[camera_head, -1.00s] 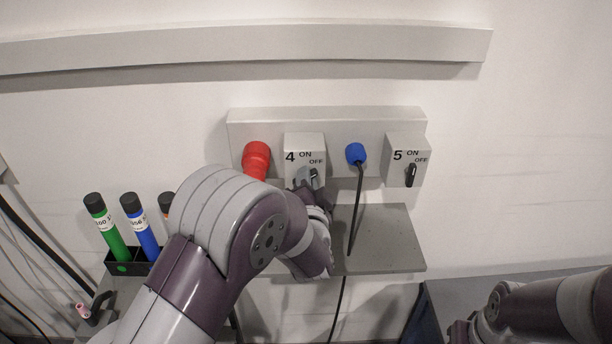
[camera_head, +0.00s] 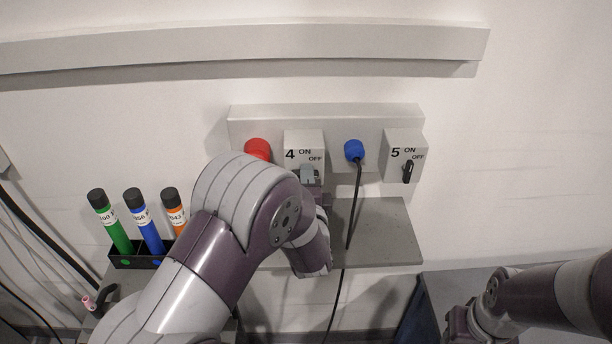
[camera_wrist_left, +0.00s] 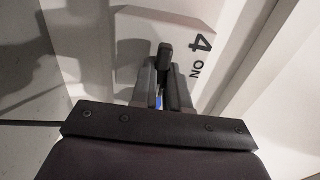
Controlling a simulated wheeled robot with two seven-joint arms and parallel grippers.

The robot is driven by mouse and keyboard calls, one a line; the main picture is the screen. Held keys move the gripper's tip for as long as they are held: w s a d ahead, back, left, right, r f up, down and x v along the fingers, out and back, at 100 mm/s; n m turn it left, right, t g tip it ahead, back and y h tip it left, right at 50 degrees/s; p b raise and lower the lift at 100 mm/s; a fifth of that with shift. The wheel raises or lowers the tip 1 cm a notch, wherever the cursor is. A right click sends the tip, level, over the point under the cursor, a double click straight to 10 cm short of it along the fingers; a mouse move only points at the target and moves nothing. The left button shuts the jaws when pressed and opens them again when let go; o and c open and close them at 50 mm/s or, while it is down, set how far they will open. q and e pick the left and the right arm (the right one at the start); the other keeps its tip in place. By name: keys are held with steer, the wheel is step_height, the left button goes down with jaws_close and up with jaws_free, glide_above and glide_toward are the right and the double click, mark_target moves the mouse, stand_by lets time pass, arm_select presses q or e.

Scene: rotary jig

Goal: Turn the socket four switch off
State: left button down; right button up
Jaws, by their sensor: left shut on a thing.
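The socket four switch box (camera_head: 304,147) is a light grey block marked 4, ON and OFF on the wall panel. It also shows in the left wrist view (camera_wrist_left: 190,35), turned on its side. My left gripper (camera_head: 309,174) is at the lower front of this box, and my arm hides part of it. In the left wrist view my left gripper's fingers (camera_wrist_left: 163,80) are closed around the dark switch knob (camera_wrist_left: 165,55). The knob is mostly hidden in the head view, so its exact angle is hard to tell. My right arm shows at the lower right; its gripper is not clearly visible.
A red plug (camera_head: 257,149) is left of box 4. A blue plug (camera_head: 354,150) with a black cable is right of it, then switch box 5 (camera_head: 404,158). A grey shelf (camera_head: 385,235) is below. A black rack (camera_head: 125,261) holds coloured tubes at left.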

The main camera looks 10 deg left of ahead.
arm_select(q)
steer(key=shift+f, duration=0.1)
stand_by(0.3)
steer(key=c, duration=1.2)
jaws_free()
steer(key=shift+d, duration=0.1)
steer(key=shift+c, duration=0.2)
steer(key=shift+o, duration=0.6)
steer(key=shift+s+d, duration=0.1)
steer(key=shift+d, duration=0.05)
steer(key=b+v, duration=0.4)
steer(key=v, duration=0.8)
steer(key=shift+s, duration=0.35)
steer(key=shift+d, duration=0.1)
